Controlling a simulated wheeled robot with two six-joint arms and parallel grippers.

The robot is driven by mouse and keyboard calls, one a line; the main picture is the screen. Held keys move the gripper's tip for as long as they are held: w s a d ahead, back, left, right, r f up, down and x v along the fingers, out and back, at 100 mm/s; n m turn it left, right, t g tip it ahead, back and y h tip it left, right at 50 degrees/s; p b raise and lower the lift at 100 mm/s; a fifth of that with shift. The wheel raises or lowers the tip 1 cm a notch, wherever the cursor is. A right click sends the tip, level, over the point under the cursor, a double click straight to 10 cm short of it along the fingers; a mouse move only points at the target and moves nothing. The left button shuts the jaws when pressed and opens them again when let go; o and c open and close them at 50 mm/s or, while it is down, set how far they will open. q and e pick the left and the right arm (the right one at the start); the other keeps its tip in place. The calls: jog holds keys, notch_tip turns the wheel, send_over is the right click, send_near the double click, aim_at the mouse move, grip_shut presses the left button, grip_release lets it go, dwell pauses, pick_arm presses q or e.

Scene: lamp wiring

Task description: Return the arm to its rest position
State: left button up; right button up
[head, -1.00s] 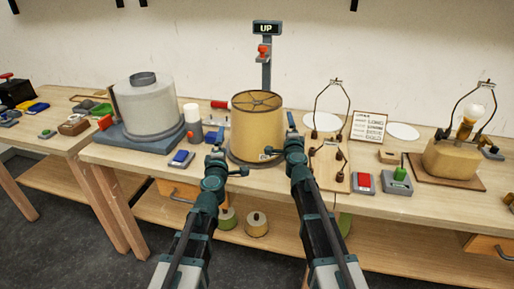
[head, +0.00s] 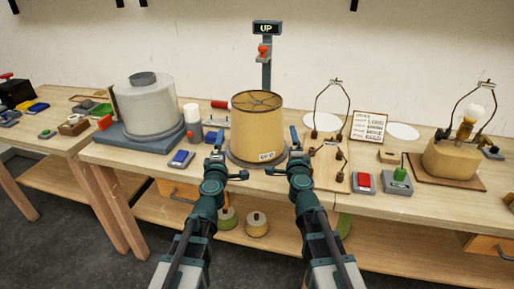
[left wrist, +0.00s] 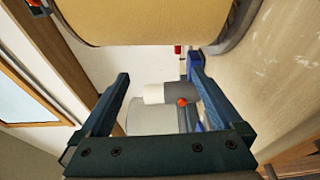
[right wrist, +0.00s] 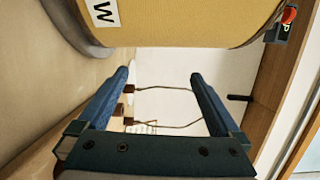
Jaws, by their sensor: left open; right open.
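My left gripper (head: 219,147) is open and empty in front of the workbench, to the left of the tan lampshade (head: 256,125). My right gripper (head: 297,147) is open and empty to the right of that lampshade. The lampshade stands upright on a round grey base, and neither gripper touches it. In the left wrist view the open left jaws (left wrist: 158,85) frame clear space below the lampshade. In the right wrist view the open right jaws (right wrist: 160,80) are also empty, with the lampshade above and a white label on it.
A large white drum (head: 150,108) on a blue base stands left. A post with an "UP" sign (head: 267,28) rises behind the lampshade. A harp on a board (head: 328,165), a red button box (head: 364,182) and a lamp with a bulb (head: 452,158) stand right.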

jog(key=shift+s, duration=1.05)
jog(key=shift+w, duration=0.15)
jog(key=w, duration=1.2)
pick_arm(q)
jog(key=shift+w, duration=0.3)
pick_arm(e)
jog(key=shift+s, duration=0.1)
